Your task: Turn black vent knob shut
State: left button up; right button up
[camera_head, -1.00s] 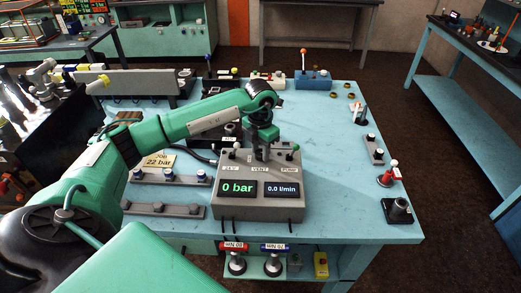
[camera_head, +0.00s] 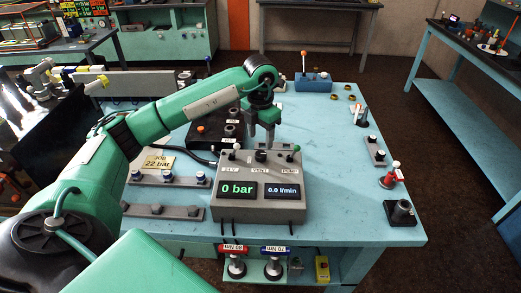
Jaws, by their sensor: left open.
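The grey control box (camera_head: 230,210) stands on the blue table, with "0 bar" and "0.0 l/min" on its displays. The black vent knob (camera_head: 260,156) sits on its top behind the "VENT" label, between the 24 V switch and the pump switch. My left gripper (camera_head: 261,146) points straight down over the rear of the box top, its grey fingers apart. The fingertips are just above or behind the knob; I cannot tell the exact gap. The fingers hold nothing that I can see. My right gripper is not in view.
A green-tipped pump switch (camera_head: 295,149) is close to the right of the knob. A 24 V switch (camera_head: 233,150) is to the left. A dark block with fittings (camera_head: 207,132) lies behind the box. The table's right middle is mostly clear.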

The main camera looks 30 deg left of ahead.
aim_at(260, 154)
pick_arm(q)
notch_tip(260, 154, up, 8)
jog(key=b, duration=0.1)
jog(key=shift+f, duration=0.15)
jog(key=shift+f, duration=0.1)
dwell(0.4)
